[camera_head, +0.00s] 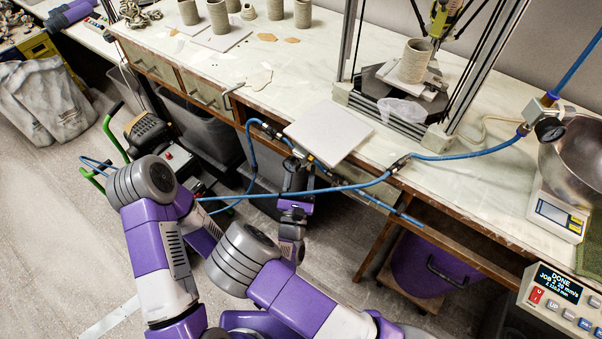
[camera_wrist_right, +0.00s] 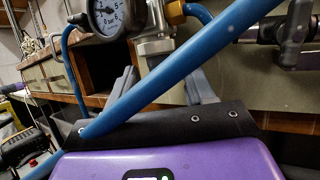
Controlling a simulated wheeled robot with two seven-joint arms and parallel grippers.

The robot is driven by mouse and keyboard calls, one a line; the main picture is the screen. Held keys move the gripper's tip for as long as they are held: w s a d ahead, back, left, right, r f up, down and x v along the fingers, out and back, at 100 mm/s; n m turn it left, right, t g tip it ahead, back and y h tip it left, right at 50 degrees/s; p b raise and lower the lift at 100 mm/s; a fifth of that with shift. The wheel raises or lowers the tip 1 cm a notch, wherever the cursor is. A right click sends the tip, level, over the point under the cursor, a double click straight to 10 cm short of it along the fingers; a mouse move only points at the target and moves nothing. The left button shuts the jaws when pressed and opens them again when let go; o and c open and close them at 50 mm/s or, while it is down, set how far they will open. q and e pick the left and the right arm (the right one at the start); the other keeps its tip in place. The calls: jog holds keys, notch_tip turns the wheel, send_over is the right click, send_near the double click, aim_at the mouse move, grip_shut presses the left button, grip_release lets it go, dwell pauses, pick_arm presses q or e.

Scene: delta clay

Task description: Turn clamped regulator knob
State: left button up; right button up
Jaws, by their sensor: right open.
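The regulator sits at the bench's front edge. In the right wrist view its round gauge (camera_wrist_right: 106,16) and silver body (camera_wrist_right: 155,47) show close up at the top. In the head view the regulator (camera_head: 300,152) is small and partly hidden by my gripper. I cannot make out its knob clearly. My right gripper (camera_head: 298,168) is just in front of and below it. My left gripper is not in view.
Blue hose (camera_head: 345,187) spans the bench front near my gripper. A pale square board (camera_head: 328,131) overhangs the edge. A second gauge fitting (camera_head: 550,128) is at right. Grey bins (camera_head: 205,130) and a purple bucket (camera_head: 420,265) stand beneath the bench.

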grip_shut()
jog(key=shift+d+r+n+y+p, duration=0.15)
jog(key=shift+n+y+p, duration=0.65)
jog(key=shift+y, duration=0.4)
jog(key=n+y+p, duration=0.1)
jog(key=y+p, duration=0.1)
jog(key=y, duration=0.1)
jog(key=n+g+y+p, duration=0.1)
jog(key=n+y+p, duration=0.1)
jog(key=y, duration=0.1)
jog(key=d+n+y+p, duration=0.1)
jog(key=y, duration=0.1)
jog(key=shift+y+p, duration=0.4)
jog(key=shift+w+d+f+n+g+y+p, duration=0.1)
jog(key=shift+n+g+y+p, duration=0.65)
jog(key=shift+y, duration=0.65)
jog(key=shift+w+d+f+n+g+y+p, duration=0.1)
jog(key=shift+n+g+y+p, duration=0.4)
jog(key=shift+n+g+y, duration=0.7)
jog(key=shift+y, duration=0.5)
grip_release()
jog(key=shift+t, duration=0.25)
jog(key=shift+r, duration=0.1)
